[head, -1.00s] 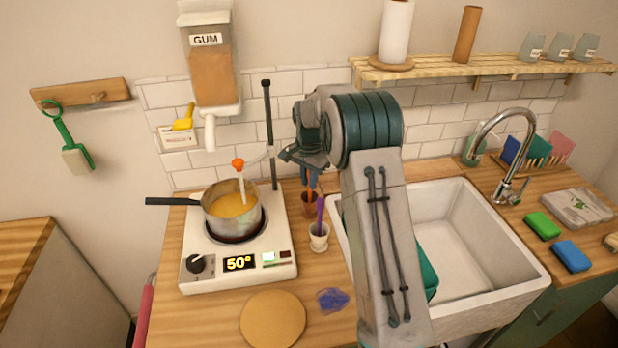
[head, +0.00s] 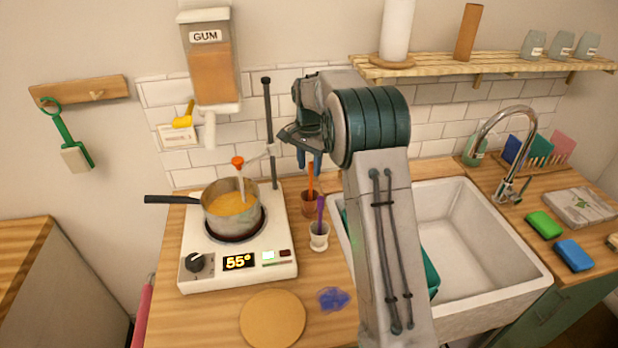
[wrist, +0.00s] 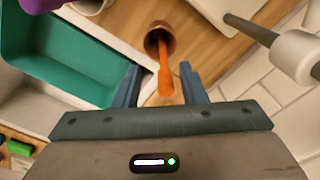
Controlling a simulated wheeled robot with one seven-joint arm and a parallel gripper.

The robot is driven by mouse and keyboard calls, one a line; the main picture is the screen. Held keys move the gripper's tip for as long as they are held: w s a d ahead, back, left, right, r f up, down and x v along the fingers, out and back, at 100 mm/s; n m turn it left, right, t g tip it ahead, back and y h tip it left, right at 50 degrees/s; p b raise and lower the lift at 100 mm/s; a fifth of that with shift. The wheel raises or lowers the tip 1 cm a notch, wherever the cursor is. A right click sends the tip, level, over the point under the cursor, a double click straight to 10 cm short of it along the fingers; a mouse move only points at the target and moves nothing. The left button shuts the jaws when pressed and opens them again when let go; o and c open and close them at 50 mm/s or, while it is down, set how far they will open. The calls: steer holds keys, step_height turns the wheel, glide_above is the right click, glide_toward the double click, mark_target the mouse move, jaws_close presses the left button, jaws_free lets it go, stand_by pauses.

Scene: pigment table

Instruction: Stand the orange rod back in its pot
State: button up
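The orange rod (head: 310,178) stands in the brown pot (head: 309,207), its lower end hidden inside. In the wrist view the rod (wrist: 164,74) rises out of the pot (wrist: 153,38) toward the camera. My gripper (head: 309,168) is above the pot at the rod's upper end. The wrist view shows the two blue fingers of my gripper (wrist: 160,70) spread apart, with clear gaps on both sides of the rod's free end. Nothing is held.
A white cup (head: 319,240) with a purple rod stands just in front of the pot. The hot plate (head: 190,275) with a saucepan (head: 229,222) and a stand pole (head: 268,130) are to the left. The sink (head: 480,250) is to the right.

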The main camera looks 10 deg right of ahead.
step_height(320, 180, up, 7)
steer(key=s+r+n+t, duration=0.1)
steer(key=s+r+n, duration=0.25)
steer(key=s, duration=0.55)
steer(key=s+r+n+t, duration=0.15)
steer(key=s+r, duration=0.25)
steer(key=s, duration=0.5)
steer(key=s+f+n, duration=0.2)
steer(key=s+f, duration=0.1)
steer(key=s, duration=0.6)
steer(key=s+f+n+t, duration=0.1)
steer(key=s+f+n, duration=0.2)
steer(key=s, duration=0.7)
steer(key=shift+b, duration=0.3)
steer(key=shift+d+f+t, duration=0.1)
steer(key=shift+t, duration=0.15)
steer(key=shift+f+b, duration=0.5)
steer(key=shift+f, duration=0.1)
